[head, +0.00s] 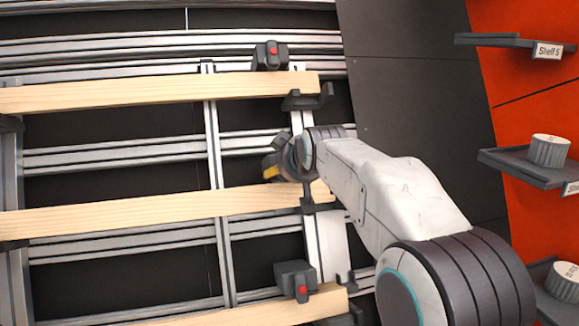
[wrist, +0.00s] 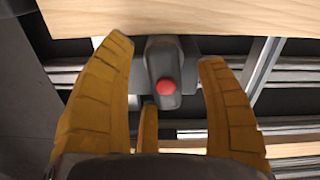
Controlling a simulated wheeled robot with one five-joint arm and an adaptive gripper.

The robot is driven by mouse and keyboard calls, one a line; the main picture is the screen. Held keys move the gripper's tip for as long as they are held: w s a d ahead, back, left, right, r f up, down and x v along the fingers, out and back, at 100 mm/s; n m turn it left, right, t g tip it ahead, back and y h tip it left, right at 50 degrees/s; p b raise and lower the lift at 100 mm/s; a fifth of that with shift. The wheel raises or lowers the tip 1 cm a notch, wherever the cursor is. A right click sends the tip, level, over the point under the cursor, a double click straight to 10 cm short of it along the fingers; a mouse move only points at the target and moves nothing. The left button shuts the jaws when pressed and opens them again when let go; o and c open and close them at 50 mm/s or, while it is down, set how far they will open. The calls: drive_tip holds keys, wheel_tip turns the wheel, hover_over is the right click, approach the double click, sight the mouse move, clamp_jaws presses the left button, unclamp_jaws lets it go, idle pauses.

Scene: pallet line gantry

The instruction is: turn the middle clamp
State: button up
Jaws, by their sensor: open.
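The middle clamp (wrist: 163,62) is dark grey with a red button (wrist: 165,87) and sits at the edge of a wooden board (wrist: 200,18) in the wrist view. My gripper (wrist: 165,52) is open, with its yellow-brown fingers on either side of the clamp. A gap shows on the right; I cannot tell if any finger touches it. In the head view my gripper (head: 275,170) is just above the middle board (head: 150,210), near its right end. There, my gripper and wrist hide the middle clamp.
An upper clamp (head: 270,55) and a lower clamp (head: 296,278), both with red buttons, are on the same metal frame (head: 214,150). Dark brackets hold the board ends. On the right, shelves (head: 525,168) on an orange wall carry light round parts (head: 549,150).

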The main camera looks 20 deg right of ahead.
drive_tip(key=shift+r, duration=0.1)
drive_tip(key=v, duration=1.2)
drive_tip(key=shift+s, duration=0.1)
idle(0.4)
